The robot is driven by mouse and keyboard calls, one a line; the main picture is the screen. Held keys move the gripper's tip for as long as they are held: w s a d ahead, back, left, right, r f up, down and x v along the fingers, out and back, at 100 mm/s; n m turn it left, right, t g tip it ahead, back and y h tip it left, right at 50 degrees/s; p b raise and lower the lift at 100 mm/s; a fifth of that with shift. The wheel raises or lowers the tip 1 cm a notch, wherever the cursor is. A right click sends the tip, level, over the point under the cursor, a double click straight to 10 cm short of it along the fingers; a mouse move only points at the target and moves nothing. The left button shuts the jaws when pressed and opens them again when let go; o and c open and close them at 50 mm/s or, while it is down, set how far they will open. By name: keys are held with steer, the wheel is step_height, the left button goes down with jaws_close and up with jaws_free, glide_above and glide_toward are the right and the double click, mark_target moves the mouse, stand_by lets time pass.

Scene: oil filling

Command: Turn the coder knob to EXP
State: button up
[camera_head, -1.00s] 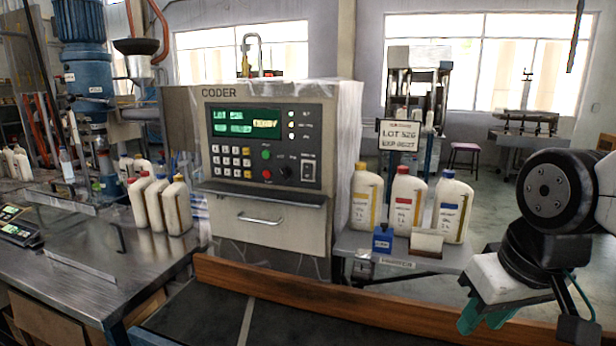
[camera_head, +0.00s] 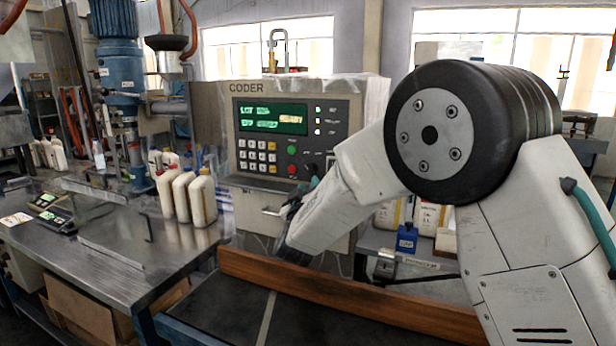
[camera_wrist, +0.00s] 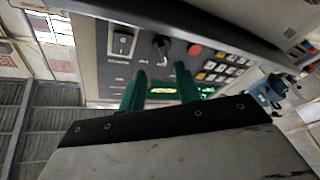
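The coder (camera_head: 245,200) is a beige machine with a dark control panel. Its black knob (camera_wrist: 162,46) shows in the wrist view between the white rocker switch (camera_wrist: 123,42) and the red button (camera_wrist: 195,49). In the head view the knob (camera_head: 310,168) is small, at the edge of my arm. My gripper (camera_wrist: 160,70) has two green fingers, apart and empty, pointing at the panel. The knob appears just past the fingertips, roughly in line with the gap; I see no contact. The green display (camera_head: 272,118) has lit text, too small to read surely. The knob's setting cannot be told.
A wooden rail (camera_head: 330,292) runs in front of the coder. White bottles (camera_head: 184,197) stand on the steel table (camera_head: 110,235) at left. A blue bottle (camera_head: 407,238) and more white bottles, partly hidden by my arm, stand at right. A drawer handle (camera_head: 271,211) is below the panel.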

mark_target(309, 172)
steer(key=shift+t+h, duration=0.3)
steer(key=shift+h, duration=0.3)
steer(key=x, duration=0.7)
steer(key=shift+w+a+f, duration=0.2)
steer(key=shift+a+f, duration=0.2)
steer(key=shift+a, duration=0.05)
steer(key=shift+c, duration=0.3)
jaws_close()
